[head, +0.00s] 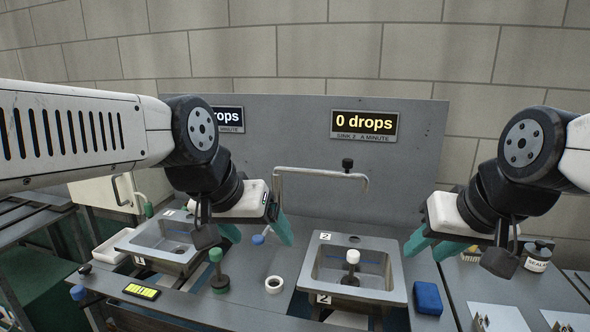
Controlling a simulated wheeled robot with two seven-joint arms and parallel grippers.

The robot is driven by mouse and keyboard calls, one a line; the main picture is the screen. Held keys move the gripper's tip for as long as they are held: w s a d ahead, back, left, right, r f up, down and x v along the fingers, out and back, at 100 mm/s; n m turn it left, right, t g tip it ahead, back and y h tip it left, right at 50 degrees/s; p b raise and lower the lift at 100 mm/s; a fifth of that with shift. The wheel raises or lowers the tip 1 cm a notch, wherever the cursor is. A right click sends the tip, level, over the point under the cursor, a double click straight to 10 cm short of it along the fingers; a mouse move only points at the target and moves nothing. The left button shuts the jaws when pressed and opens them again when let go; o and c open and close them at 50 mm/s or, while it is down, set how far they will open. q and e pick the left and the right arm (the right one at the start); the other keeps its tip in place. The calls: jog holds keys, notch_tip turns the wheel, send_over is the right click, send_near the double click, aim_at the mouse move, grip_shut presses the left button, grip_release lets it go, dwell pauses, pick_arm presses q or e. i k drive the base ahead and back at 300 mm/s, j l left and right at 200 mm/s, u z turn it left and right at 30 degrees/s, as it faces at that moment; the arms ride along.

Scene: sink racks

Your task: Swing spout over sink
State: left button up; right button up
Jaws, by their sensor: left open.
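The silver spout (318,173) is a bent pipe. It rises behind my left gripper, runs right, and turns down at its right end, which shows above the back of sink 2 in the picture; its exact depth is unclear. Sink 2 (392,293) is a grey basin marked with "2" labels. Sink 1 (150,247) is at the left. My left gripper (258,234) is open, its teal fingers pointing down near the spout's upright part; I cannot tell if they touch it. My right gripper (424,254) looks open and empty, right of sink 2.
A black knob (347,164) shows at the pipe. A display (365,124) reads "0 drops". A white-topped plunger-like item (352,262) stands in sink 2. A green-topped one (217,268), a tape roll (274,284) and a blue sponge (428,298) are on the counter. A jar (537,258) stands right.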

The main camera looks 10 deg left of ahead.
aim_at(348, 163)
jog(key=l+u, duration=0.15)
jog(key=u, duration=0.25)
jog(key=l+u, duration=0.1)
jog(key=u, duration=0.3)
jog(key=l+u, duration=0.15)
jog(key=u, duration=0.25)
jog(key=k+l+u, duration=0.1)
jog(key=u, duration=0.25)
